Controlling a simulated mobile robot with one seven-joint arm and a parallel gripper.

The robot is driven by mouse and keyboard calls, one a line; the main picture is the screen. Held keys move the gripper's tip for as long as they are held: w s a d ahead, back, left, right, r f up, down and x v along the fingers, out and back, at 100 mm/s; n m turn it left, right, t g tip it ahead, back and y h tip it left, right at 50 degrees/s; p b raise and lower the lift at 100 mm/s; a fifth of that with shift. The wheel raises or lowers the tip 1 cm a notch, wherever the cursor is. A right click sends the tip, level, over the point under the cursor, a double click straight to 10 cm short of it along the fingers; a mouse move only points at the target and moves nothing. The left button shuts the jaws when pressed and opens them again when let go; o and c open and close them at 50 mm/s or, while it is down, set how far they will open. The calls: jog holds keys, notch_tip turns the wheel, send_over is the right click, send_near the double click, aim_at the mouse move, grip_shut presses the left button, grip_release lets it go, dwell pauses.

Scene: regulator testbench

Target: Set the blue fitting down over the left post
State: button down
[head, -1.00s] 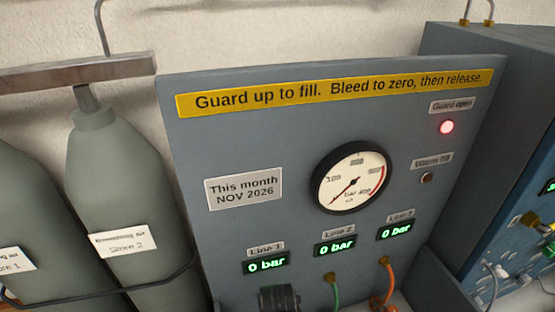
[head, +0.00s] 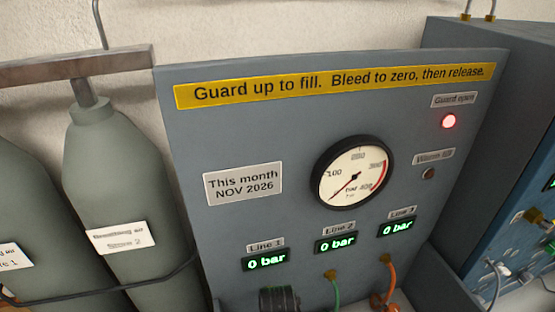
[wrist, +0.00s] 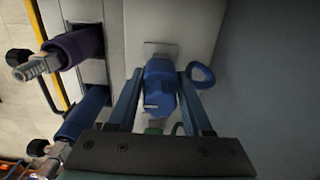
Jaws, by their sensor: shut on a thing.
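The blue fitting (wrist: 160,88) is between the two fingers of my gripper (wrist: 160,78) in the wrist view, and the gripper is shut on it. A blue ring (wrist: 203,75) shows just right of the right finger. A pale label or plate (wrist: 160,49) lies just beyond the fitting on a light surface. I cannot make out the left post; it may be hidden under the fitting. A bit of green (wrist: 153,130) shows below the fitting, mostly covered by the gripper. The head view shows neither the gripper nor the fitting.
A purple-sleeved part (wrist: 75,48) and a blue-sleeved part (wrist: 85,112) stand at left in the wrist view. In the head view, the grey panel (head: 300,120) has a gauge (head: 352,172) and a lit red lamp (head: 449,121). Grey cylinders (head: 115,170) stand at its left.

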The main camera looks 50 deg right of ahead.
jog(key=shift+f+b, duration=0.4)
jog(key=shift+f, duration=0.15)
jog(key=shift+c, duration=1.2)
grip_release()
notch_tip(320, 180, up, 13)
jog(key=shift+b, duration=0.55)
